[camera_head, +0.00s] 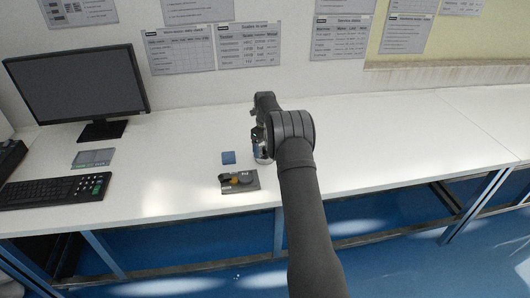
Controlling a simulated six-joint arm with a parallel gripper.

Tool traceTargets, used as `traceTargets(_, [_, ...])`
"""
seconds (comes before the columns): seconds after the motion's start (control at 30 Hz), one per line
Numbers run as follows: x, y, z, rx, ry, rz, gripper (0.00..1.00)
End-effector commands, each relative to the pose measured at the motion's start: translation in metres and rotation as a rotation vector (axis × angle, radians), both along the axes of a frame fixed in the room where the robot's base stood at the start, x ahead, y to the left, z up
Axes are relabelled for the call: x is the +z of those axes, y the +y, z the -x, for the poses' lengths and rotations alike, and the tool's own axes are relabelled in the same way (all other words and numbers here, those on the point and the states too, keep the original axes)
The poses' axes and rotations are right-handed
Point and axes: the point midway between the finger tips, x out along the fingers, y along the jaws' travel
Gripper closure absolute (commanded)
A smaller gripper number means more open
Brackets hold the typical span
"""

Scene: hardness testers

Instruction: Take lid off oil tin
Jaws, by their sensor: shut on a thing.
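The oil tin (262,158) looks like a small pale, silvery cylinder standing on the white bench. It is mostly hidden behind my gripper and arm. My gripper (259,139) points down right over the tin's top and is shut on the lid there. The lid itself is hidden by the fingers and the wrist. I cannot tell whether the lid is seated on the tin or apart from it.
A dark grey tray (225,190) with an orange piece and a dark round piece lies just front-left of the tin. A small blue square pad (228,157) lies left. A monitor (78,88) and keyboard (54,191) stand far left. The bench (420,135) is clear to the right.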

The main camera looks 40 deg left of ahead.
Motion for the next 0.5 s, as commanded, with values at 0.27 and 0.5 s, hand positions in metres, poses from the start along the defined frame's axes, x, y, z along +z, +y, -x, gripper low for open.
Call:
traceTargets(0.27, [0.003,0.0,0.0,0.0,0.0,0.0,0.41])
traceTargets(0.5, [0.029,0.0,-0.001,0.0,-0.002,-0.001,0.41])
